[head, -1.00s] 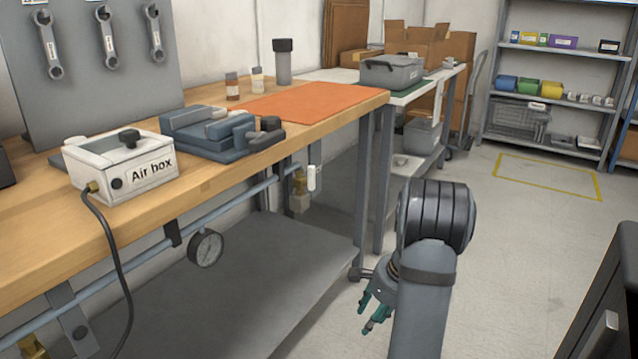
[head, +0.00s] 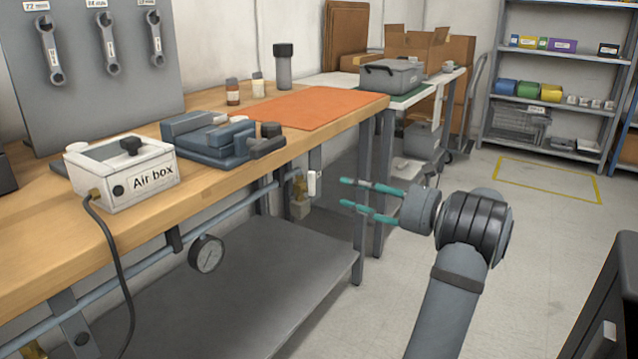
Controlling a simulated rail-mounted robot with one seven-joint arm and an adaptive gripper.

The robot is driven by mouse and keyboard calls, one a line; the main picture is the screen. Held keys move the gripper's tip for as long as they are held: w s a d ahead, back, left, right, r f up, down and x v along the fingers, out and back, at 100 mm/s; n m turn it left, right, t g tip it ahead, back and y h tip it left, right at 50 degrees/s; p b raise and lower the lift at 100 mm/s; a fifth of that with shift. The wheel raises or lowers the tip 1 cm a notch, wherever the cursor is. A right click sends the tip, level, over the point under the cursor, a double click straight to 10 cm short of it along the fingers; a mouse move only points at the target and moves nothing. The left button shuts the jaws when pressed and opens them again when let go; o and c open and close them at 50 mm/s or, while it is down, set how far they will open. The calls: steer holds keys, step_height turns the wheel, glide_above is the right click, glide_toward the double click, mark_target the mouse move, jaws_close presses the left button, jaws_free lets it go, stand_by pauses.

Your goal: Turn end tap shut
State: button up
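The end tap is a brass fitting (head: 299,187) at the right end of the grey air pipe (head: 232,209) under the bench's front edge. A white piece, perhaps its handle or a tag (head: 311,183), hangs upright just right of the brass. My gripper (head: 343,193) has teal fingers that point left toward the tap at about its height. The fingers are spread apart with nothing between them. In the picture a small gap lies between the fingertips and the white piece. The depth of that gap is hard to tell.
The wooden bench (head: 70,262) runs above the pipe, with a vise (head: 215,138) on its edge. A round gauge (head: 206,254) hangs below the pipe. A grey lower shelf (head: 275,280) lies underneath. The floor to the right is open.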

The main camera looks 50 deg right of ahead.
mark_target(313, 180)
steer(key=w, duration=0.3)
steer(key=w+b, duration=0.1)
steer(key=w, duration=0.2)
steer(key=w+b, duration=0.1)
steer(key=w, duration=0.2)
steer(key=shift+w+a+f, duration=0.1)
steer(key=shift+w+a, duration=0.3)
steer(key=c, duration=0.3)
jaws_close()
